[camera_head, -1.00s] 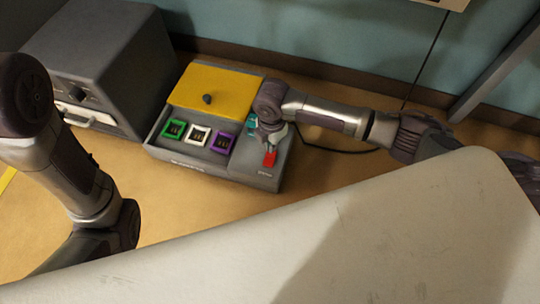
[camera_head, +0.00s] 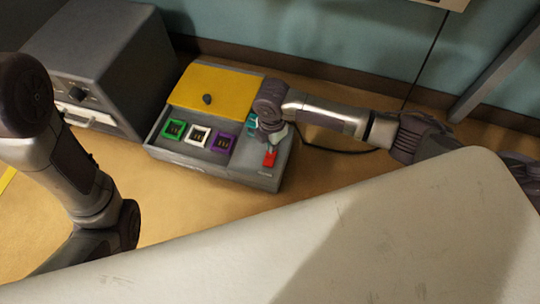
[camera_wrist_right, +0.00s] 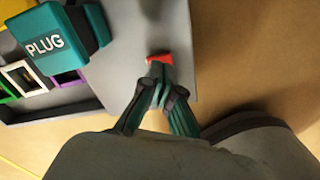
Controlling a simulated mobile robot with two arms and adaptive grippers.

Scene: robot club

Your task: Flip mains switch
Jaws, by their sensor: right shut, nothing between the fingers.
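The red mains switch (camera_head: 269,159) sits on the right part of the grey control box (camera_head: 262,180). It also shows as a red piece (camera_wrist_right: 161,58) just beyond the fingertips in the right wrist view. My right gripper (camera_head: 271,146) points down at the box, right by the switch. Its fingers (camera_wrist_right: 160,84) are shut with nothing between them. The tips are at the near side of the red switch and partly cover it; I cannot tell whether they touch it. My left arm is at the left, and its gripper is out of view.
The box has a yellow panel (camera_head: 214,86) with a dark knob, and green (camera_head: 174,129), white (camera_head: 197,135) and purple (camera_head: 222,142) framed sockets. A teal block marked PLUG (camera_wrist_right: 62,38) stands beside the gripper. A grey cabinet (camera_head: 112,60) stands left of the box.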

